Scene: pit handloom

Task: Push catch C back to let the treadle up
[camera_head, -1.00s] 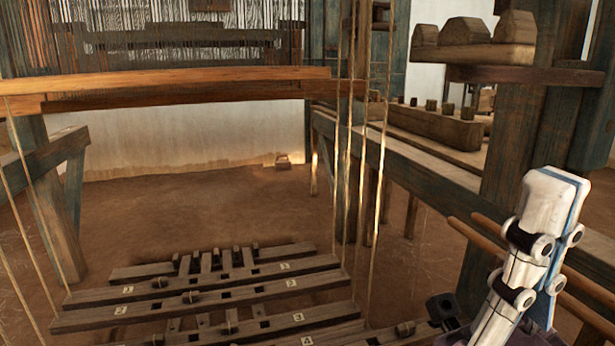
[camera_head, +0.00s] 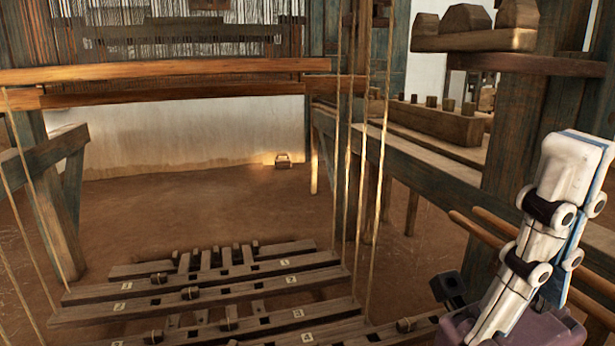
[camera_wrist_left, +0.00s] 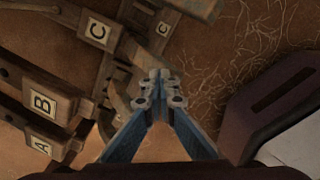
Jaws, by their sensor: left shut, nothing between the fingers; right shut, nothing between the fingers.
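In the left wrist view, a dark wooden block with a large C plate (camera_wrist_left: 97,31) is at the upper left. In the head view, numbered wooden treadles (camera_head: 200,296) lie low across the loom pit. My right gripper (camera_head: 582,148) is shut and empty at the right, pointing up. My left gripper is outside the head view.
Blocks marked B (camera_wrist_left: 42,101) and A (camera_wrist_left: 40,146) are at the left in the wrist view. Vertical cords (camera_head: 362,190) hang in front of the right loom beam. Two round rods (camera_head: 470,228) pass behind my right gripper.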

